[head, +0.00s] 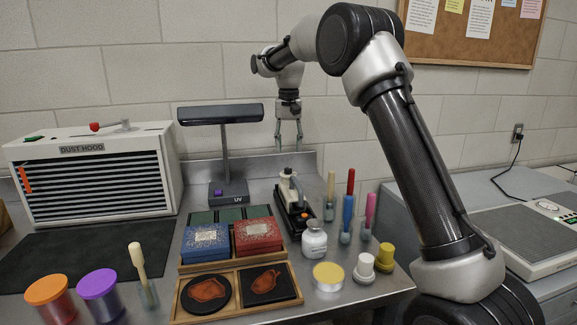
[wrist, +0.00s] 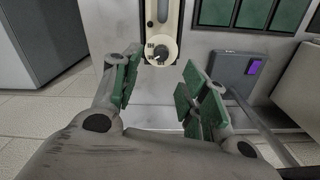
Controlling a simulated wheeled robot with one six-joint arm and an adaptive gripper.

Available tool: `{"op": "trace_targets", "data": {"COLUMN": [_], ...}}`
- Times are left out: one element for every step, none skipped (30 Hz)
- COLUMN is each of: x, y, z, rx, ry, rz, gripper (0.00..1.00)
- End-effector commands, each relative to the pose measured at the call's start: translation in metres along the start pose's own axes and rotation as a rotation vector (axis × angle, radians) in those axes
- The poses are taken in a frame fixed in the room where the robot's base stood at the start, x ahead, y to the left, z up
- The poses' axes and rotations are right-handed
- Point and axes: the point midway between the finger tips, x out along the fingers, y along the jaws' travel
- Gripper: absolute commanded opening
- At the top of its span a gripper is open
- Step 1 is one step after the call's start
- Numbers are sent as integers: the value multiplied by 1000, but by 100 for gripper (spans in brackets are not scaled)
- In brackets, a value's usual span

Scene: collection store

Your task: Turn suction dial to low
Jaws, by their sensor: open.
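The suction dial (wrist: 159,52) shows in the wrist view as a dark round knob with a pale mark, on a cream plate with small dark lettering. The lettering is too small to read. The plate is at the end of a narrow black-and-cream device, which seems to be the black-based one (head: 303,222) in the head view; the dial is not clear there. My gripper (head: 288,146) hangs above the back of the bench, pointing down. In the wrist view its green-padded fingers (wrist: 160,88) are open and empty, spread below and either side of the dial, apparently apart from it.
The UV lamp (head: 229,190) stands close on the left; its purple switch (wrist: 253,67) shows in the wrist view. Two boxes, red (head: 257,235) and blue (head: 206,243), stand in front. A white bottle (head: 314,240) and several upright tools stand right. The dust hood (head: 95,175) is far left.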

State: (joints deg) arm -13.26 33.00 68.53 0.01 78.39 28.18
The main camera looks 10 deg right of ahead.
Motion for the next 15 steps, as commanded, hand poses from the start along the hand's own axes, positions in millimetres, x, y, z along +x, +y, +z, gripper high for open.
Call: {"op": "trace_targets", "data": {"x": [5,9,14,19,24,32,37,42,49,54,58,63,66,69,72], "y": [-1,-2,-2,-1,-1,-1,-1,-1,-1,-1,-1,-1,-1,-1,-1], "z": [-1,-1,-1,-1,-1,-1,-1,-1,-1,-1,-1,-1,-1,-1,-1], "rx": [1,2,2,2,2,2,2,2,2,2,2,2,2,2,2], "ry": [-3,-4,-4,-5,-5,-5,-5,-4,-5,-4,-3,-3,-3,-2,-2], "rz": [2,2,2,3,3,3,3,2,3,2,2,2,2,2,2], "gripper": [44,44,44,44,44,44,44,44,44,44,44,44,44,44,44]}}
